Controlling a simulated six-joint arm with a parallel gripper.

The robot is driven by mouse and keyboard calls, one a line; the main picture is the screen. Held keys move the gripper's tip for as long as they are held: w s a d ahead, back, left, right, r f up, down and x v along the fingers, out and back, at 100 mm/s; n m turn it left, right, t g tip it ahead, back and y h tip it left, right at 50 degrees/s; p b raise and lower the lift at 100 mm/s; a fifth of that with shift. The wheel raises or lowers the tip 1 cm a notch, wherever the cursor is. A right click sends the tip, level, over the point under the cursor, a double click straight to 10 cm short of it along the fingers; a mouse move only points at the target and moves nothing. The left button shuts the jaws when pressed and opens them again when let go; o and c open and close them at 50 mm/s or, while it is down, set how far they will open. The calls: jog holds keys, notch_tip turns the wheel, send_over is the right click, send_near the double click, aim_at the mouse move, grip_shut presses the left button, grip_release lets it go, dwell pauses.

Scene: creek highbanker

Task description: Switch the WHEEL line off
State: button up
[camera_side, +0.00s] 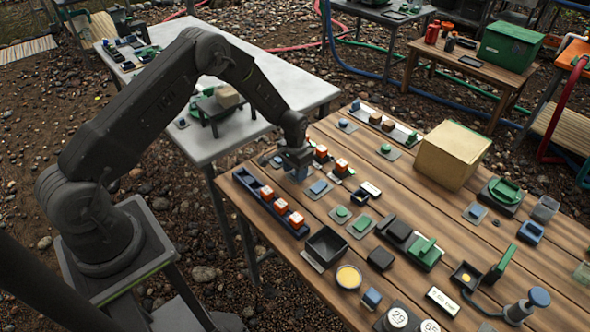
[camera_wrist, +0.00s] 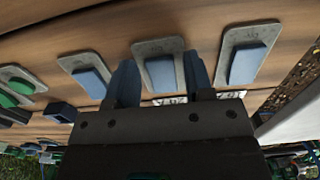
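In the wrist view, a row of blue blocks sits on grey plates: a left one (camera_wrist: 90,82), a middle one (camera_wrist: 160,73) and a right one (camera_wrist: 247,64). My gripper (camera_wrist: 161,82) has its two fingers apart, on either side of the middle block in the picture; contact cannot be told. White labels (camera_wrist: 170,101) with dark lettering lie partly behind my gripper, and I cannot read WHEEL on them. In the side view my gripper (camera_side: 297,174) is low over the table's far-left part, beside a blue block on a plate (camera_side: 318,188). It hides what is beneath.
A navy rack (camera_side: 250,181) with several orange-and-white cubes lies close in front of my gripper. More such cubes (camera_side: 341,166) stand just right of it. A black bin (camera_side: 327,244), green blocks (camera_side: 361,223) and a cardboard box (camera_side: 452,155) share the wooden table.

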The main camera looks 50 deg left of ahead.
jog(key=c, duration=0.7)
jog(key=shift+w+r+g, duration=0.1)
jog(key=shift+w+g, duration=0.1)
jog(key=shift+g, duration=0.65)
jog(key=shift+w+r+g, duration=0.1)
jog(key=shift+w+g, duration=0.05)
jog(key=shift+g, duration=0.7)
jog(key=shift+c, duration=0.2)
jog(key=o, duration=0.9)
jog(key=shift+r, duration=0.1)
jog(key=v, duration=1.3)
jog(key=shift+w+r, duration=0.1)
jog(key=shift+r, duration=0.25)
